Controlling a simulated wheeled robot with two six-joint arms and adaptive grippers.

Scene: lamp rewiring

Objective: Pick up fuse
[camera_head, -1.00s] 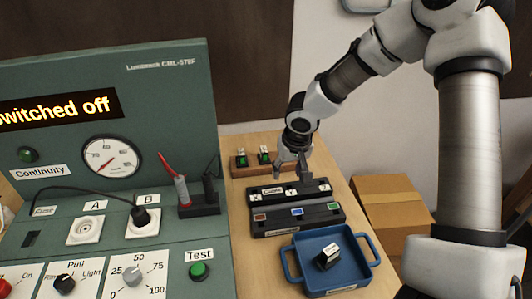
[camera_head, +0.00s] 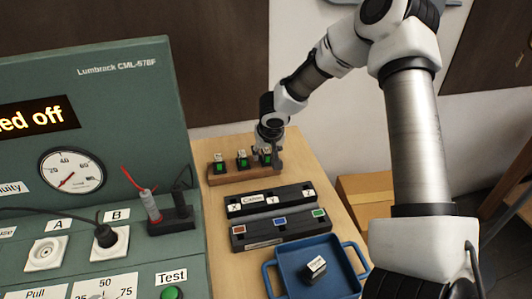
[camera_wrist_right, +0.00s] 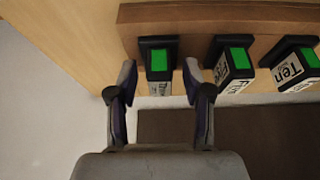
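Several-slot wooden rack (camera_head: 235,177) at the back of the table holds three black fuses with green faces and white labels: a left one (camera_head: 219,163), a middle one (camera_head: 242,159) and a right one (camera_head: 265,157). My right gripper (camera_head: 270,158) is at the right fuse and partly covers it. In the right wrist view, my open fingers (camera_wrist_right: 160,76) stand on either side of the leftmost fuse (camera_wrist_right: 158,60), with a gap visible on both sides. The other two fuses (camera_wrist_right: 233,62) are to the right there. My left gripper is out of view.
A blue tray (camera_head: 275,278) holds a black-and-white block (camera_head: 316,267). Black cable strips (camera_head: 270,200) lie between tray and rack. A green test panel (camera_head: 110,130) stands at left, with probes in a black holder (camera_head: 172,222).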

